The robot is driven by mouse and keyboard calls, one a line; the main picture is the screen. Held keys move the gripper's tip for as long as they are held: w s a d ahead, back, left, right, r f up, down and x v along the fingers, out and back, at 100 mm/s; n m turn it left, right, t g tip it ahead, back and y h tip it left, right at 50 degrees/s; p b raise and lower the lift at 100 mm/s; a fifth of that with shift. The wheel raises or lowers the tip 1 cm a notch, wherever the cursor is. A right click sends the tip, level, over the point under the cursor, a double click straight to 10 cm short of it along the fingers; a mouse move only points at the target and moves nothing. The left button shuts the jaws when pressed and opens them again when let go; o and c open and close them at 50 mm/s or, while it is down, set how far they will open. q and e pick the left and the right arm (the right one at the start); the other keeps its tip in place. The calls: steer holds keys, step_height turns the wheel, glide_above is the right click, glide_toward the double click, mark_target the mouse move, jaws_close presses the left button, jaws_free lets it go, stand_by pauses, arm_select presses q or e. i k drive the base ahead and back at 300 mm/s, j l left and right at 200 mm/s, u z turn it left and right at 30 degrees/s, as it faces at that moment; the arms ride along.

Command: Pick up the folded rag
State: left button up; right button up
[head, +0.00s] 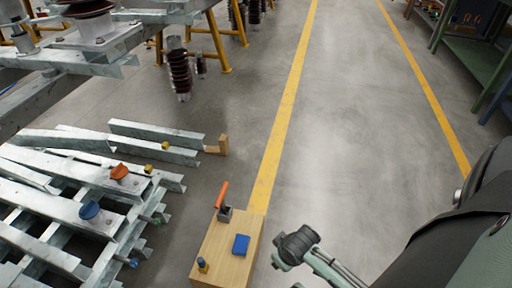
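A small blue folded rag (241,244) lies flat on the right part of a light wooden top (220,255) at the bottom middle of the head view. My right gripper (294,247) appears just right of the wooden top, apart from the rag. Its dark and pale green parts overlap, so I cannot tell whether it is open or shut. My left gripper is not in view.
Galvanized steel beams (60,205) with coloured caps fill the left. Clear concrete floor (350,140) lies beyond, with yellow lines. A green shelf (472,50) stands far right.

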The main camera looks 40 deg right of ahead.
mark_target(240, 247)
steer(key=z, duration=0.85)
steer(key=u, duration=0.35)
